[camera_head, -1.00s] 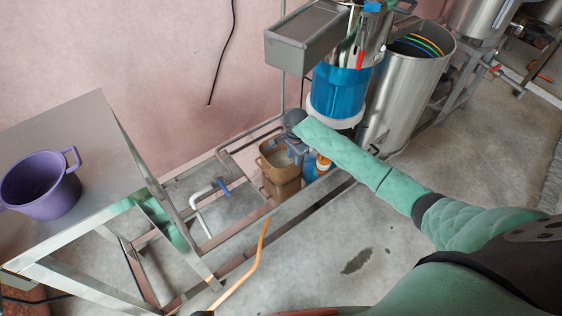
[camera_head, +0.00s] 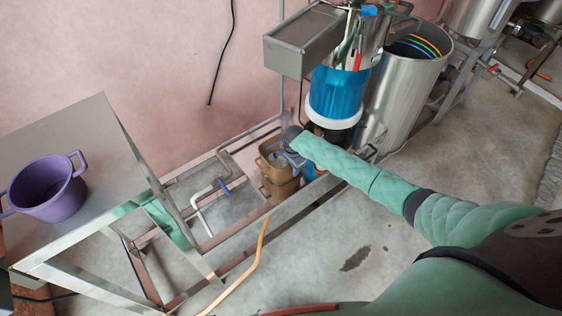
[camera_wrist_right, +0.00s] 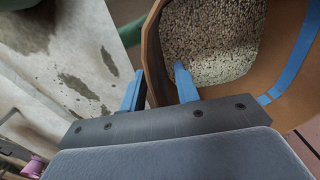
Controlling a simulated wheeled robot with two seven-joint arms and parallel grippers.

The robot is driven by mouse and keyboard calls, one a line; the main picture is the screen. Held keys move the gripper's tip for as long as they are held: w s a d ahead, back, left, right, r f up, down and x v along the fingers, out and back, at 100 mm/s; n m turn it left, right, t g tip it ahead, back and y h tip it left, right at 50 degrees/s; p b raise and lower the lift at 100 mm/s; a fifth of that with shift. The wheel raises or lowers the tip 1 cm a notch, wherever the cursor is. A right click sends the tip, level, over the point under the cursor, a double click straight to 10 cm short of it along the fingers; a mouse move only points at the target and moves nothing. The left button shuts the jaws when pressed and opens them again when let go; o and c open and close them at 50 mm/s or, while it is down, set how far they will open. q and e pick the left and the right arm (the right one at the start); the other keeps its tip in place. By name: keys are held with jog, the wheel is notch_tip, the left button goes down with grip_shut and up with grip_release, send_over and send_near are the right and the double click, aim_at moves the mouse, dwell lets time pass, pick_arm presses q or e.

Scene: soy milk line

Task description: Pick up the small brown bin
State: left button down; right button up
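The small brown bin (camera_head: 267,165) stands low in the metal frame near the wall, partly covered by my right gripper. In the right wrist view, the bin (camera_wrist_right: 154,45) fills the upper right, with pale beans or grains inside and a blue strip on its inner wall. My right gripper (camera_head: 292,152) is at the bin's rim. In the wrist view, its two blue fingers (camera_wrist_right: 159,86) stand apart, one outside and one inside the bin wall, with a gap still showing. My left gripper is not in view.
The metal frame's rail (camera_head: 290,207) runs in front of the bin. A blue and white container (camera_head: 338,95) and a steel drum (camera_head: 405,90) stand at the right. A steel table (camera_head: 100,130) with a purple pot (camera_head: 48,188) is at the left.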

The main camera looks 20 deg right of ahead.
grip_shut()
jog(key=shift+s, duration=0.15)
dwell(1.1)
